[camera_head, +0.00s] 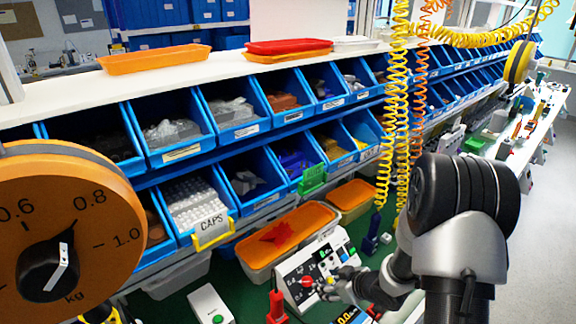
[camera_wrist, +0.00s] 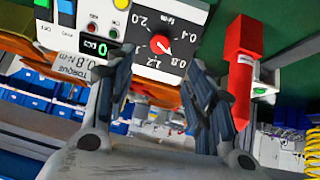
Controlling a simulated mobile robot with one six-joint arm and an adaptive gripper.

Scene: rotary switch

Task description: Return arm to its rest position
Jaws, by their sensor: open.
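The white control box (camera_head: 318,258) stands on the green bench in the head view. It shows upside down in the wrist view (camera_wrist: 192,14). Its black dial face carries a red rotary knob (camera_wrist: 160,44), whose pointer appears directed toward 0.8. A label (camera_wrist: 78,72) on the box reads TORQUE 0.8 N·m. My gripper (camera_wrist: 158,64) is open, with its fingers spread either side of the dial in the picture and nothing between them. In the head view my gripper (camera_head: 338,286) is just right of the box front; whether it touches the box cannot be told.
A red tool (camera_head: 276,304) stands left of the box; it shows close beside the right finger in the wrist view (camera_wrist: 238,70). Blue bins (camera_head: 240,125) rise behind. Coiled yellow hose (camera_head: 392,110) hangs near my arm. A large orange dial (camera_head: 75,190) fills the left.

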